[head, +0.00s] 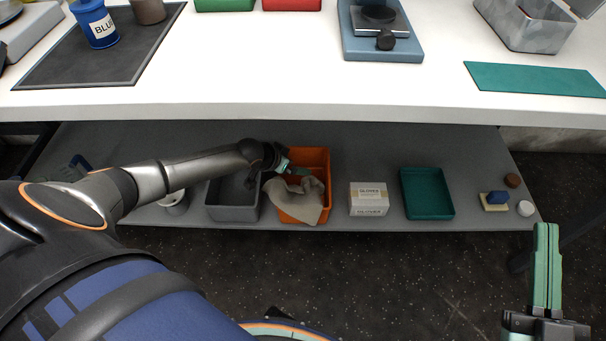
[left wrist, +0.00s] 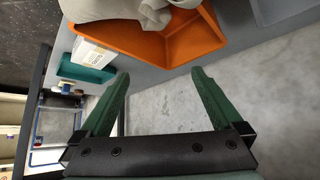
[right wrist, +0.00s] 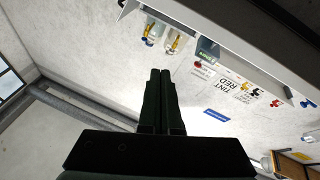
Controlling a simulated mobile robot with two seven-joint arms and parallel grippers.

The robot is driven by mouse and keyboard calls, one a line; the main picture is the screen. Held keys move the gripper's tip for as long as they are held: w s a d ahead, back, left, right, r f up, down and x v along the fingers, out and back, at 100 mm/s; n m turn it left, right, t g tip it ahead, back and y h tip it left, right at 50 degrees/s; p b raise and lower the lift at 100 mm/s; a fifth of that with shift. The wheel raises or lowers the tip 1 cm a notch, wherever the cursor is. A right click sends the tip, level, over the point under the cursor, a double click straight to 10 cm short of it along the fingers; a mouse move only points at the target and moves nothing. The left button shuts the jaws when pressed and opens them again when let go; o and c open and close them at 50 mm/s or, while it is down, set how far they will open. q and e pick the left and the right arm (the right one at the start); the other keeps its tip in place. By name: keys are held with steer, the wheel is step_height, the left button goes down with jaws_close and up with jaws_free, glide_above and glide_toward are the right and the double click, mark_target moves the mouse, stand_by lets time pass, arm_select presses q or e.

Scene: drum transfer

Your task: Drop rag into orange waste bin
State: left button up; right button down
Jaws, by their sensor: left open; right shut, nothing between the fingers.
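The beige rag (head: 299,199) lies draped over the front left part of the orange waste bin (head: 318,162), partly inside and partly hanging over the rim. In the left wrist view the rag (left wrist: 135,8) and the orange bin (left wrist: 197,50) show at the top, apart from the fingers. My left gripper (head: 290,166) is at the bin's back left, above the rag; its green fingers (left wrist: 158,90) are spread open with nothing between them. My right gripper (head: 546,230) is off at the lower right, far from the bin; in its wrist view its fingers (right wrist: 159,75) are shut together and empty.
The bin stands on a grey lower shelf (head: 378,150) under the white tabletop (head: 260,70). A grey bin (head: 233,200) is close on its left. A gloves box (head: 369,199) and a teal tray (head: 427,193) stand on its right. The tabletop's front edge overhangs the shelf.

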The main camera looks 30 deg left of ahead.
steer(key=shift+f, duration=0.1)
step_height(320, 180, down, 15)
steer(key=m+g+h+p, duration=0.3)
steer(key=g+h, duration=0.1)
steer(key=g, duration=0.2)
arm_select(q)
steer(key=p+v, duration=0.3)
steer(key=v, duration=0.9)
steer(key=shift+s+r, duration=0.15)
steer(key=shift+r, duration=0.05)
arm_select(e)
steer(key=s+f+m+g, duration=0.1)
steer(key=s+f+g, duration=0.5)
steer(key=f, duration=0.5)
steer(key=shift+s+d+m+h, duration=0.2)
steer(key=shift+s+m+h, duration=0.1)
steer(key=shift+m+h, duration=0.1)
